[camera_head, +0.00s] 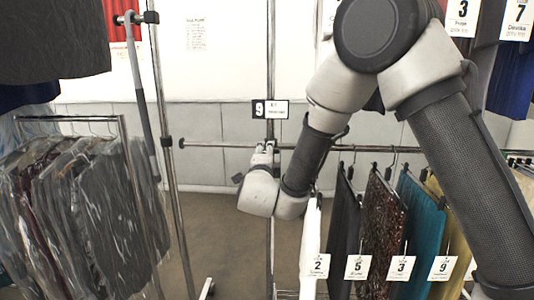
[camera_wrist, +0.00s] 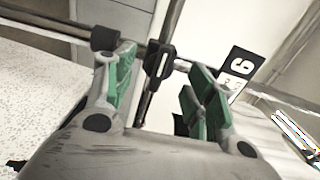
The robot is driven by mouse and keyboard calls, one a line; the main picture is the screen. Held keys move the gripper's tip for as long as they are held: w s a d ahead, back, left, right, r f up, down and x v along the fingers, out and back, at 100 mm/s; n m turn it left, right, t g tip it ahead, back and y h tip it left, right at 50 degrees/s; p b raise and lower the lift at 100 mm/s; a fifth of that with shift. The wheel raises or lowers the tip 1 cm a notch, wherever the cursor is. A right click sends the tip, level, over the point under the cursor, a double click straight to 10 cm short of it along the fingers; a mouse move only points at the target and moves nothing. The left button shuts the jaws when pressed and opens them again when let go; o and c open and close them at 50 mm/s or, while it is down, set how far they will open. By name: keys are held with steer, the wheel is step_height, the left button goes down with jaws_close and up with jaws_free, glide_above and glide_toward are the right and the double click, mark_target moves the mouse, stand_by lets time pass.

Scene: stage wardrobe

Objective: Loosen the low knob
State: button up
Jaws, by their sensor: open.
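A black knob with a slotted face (camera_wrist: 158,59) sits at the crossing of an upright pole and a horizontal rail in the wrist view. It appears between the green-padded fingers of my open gripper (camera_wrist: 161,64), apart from both pads. How deep it lies between them I cannot tell. The gripper hides the knob there.
The horizontal rail (camera_head: 220,146) runs left from my gripper to a black end. Hanging garments with number tags (camera_head: 384,225) are close on the right. Bagged clothes (camera_head: 95,215) hang on a rack at left.

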steer(key=s, duration=0.7)
steer(key=shift+s+a, duration=0.1)
steer(key=shift+a, duration=0.05)
